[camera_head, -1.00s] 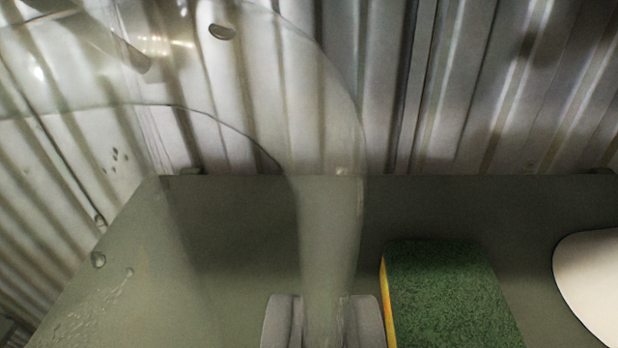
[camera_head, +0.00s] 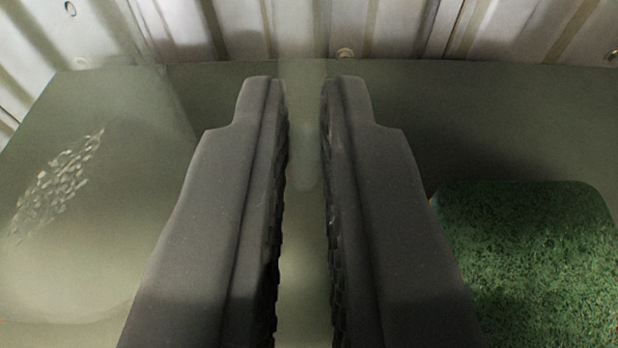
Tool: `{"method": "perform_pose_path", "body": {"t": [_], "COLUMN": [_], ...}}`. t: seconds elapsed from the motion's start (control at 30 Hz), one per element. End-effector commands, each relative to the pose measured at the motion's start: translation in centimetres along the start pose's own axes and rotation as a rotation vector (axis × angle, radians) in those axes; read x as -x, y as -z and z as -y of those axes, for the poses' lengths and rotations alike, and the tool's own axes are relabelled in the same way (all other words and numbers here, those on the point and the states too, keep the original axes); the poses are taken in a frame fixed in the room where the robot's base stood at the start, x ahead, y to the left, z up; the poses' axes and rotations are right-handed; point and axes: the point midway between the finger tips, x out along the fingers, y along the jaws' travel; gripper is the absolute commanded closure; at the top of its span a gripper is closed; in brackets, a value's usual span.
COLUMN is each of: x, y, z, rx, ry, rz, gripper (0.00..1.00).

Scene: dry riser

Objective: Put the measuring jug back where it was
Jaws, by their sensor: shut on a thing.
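The measuring jug is clear and hard to make out. Its pale see-through handle (camera_head: 304,160) shows as an upright strip between the two dark fingers of my gripper (camera_head: 303,95). My gripper is shut on this handle, with the ridged pads on either side of it. The jug's faint body (camera_head: 150,130) spreads to the left of the fingers, over the green-grey surface. Its rim and most of its outline are out of view or too faint to see. I cannot tell whether its base touches the surface.
A green-topped sponge (camera_head: 530,250) lies close to the right of my gripper. The green-grey surface (camera_head: 480,120) is bare behind the sponge. A corrugated metal wall (camera_head: 400,30) stands along its back edge. A speckled bright patch (camera_head: 60,185) shows at the left.

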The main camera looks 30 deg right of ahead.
Motion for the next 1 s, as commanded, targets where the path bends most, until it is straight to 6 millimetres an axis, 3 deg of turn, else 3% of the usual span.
{"method": "perform_pose_path", "body": {"t": [0.47, 0.57, 0.6, 1.0], "x": [-0.24, -0.24, -0.23, 0.10], "y": [-0.90, -0.85, -0.84, -0.58], "z": [-0.08, -0.10, -0.11, -0.11], "rx": [-0.002, -0.002, -0.002, -0.001], "ry": [0.000, -0.001, -0.001, -0.002], "rz": [0.000, 0.000, 0.000, 0.000], "gripper": [1.00, 0.72, 0.70, 0.70]}}
